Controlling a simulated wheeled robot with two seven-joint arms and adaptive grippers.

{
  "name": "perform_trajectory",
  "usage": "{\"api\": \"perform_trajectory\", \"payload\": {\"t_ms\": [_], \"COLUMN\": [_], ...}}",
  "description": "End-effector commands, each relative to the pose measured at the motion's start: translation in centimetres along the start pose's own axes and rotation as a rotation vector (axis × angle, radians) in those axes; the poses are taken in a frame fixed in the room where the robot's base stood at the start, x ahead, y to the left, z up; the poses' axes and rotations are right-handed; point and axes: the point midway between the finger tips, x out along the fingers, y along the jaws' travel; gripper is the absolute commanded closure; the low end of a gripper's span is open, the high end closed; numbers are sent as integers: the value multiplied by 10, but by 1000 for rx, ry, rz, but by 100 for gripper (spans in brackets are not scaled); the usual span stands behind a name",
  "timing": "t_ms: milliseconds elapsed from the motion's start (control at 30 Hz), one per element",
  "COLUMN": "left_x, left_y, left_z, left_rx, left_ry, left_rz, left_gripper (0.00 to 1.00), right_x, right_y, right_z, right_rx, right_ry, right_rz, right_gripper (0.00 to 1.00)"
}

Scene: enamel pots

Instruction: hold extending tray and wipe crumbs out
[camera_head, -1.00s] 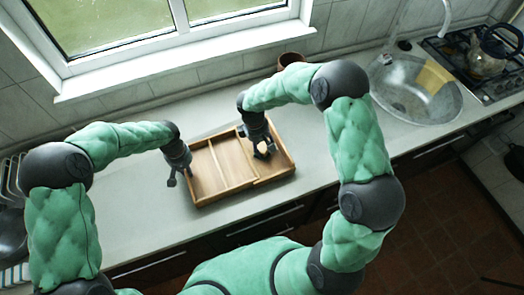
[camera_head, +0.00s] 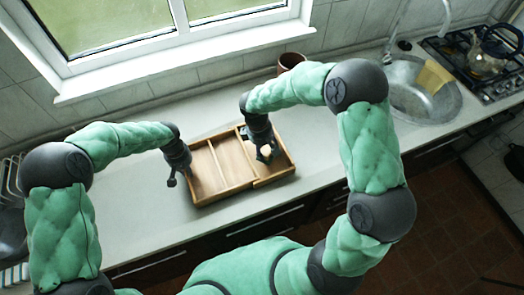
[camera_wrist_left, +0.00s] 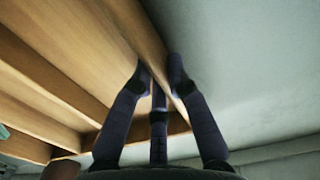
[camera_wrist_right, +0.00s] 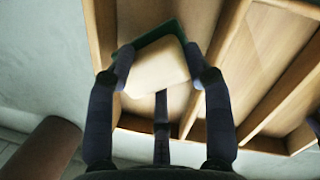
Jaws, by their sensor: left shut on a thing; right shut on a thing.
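The wooden extending tray (camera_head: 228,190) lies on the grey counter, with dividers splitting it into compartments. Its right section extends to the right. My left gripper (camera_head: 177,172) is shut on the tray's left wall, which shows between its fingers in the left wrist view (camera_wrist_left: 155,50). My right gripper (camera_head: 264,152) is shut on a cream sponge with a green side (camera_wrist_right: 158,75). The sponge is in or just over the tray's right compartment; in the head view a small pale part of it shows. Contact with the tray floor is unclear, and I cannot make out crumbs.
A brown pot (camera_head: 291,62) stands behind the tray near the wall; it also shows in the right wrist view (camera_wrist_right: 42,150). A sink (camera_head: 425,92) with a yellow cloth and a stove with a kettle (camera_head: 486,58) are at right. The counter left of the tray is clear.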

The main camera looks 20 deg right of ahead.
Motion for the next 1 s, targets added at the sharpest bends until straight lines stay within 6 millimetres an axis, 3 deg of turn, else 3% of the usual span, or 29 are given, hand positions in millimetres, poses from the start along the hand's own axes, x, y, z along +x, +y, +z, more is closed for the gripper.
{"api": "perform_trajectory", "payload": {"t_ms": [800, 1000], "left_x": [0, 0], "left_y": [0, 0], "left_z": [0, 0], "left_rx": [0, 0], "left_ry": [-1, -1], "left_rz": [0, 0], "left_gripper": [100, 100], "right_x": [-85, -98], "right_y": [5, 6], "right_z": [13, 15], "right_rx": [1, 3], "right_ry": [7, 6], "right_rz": [5, 3], "right_gripper": [84, 84]}}
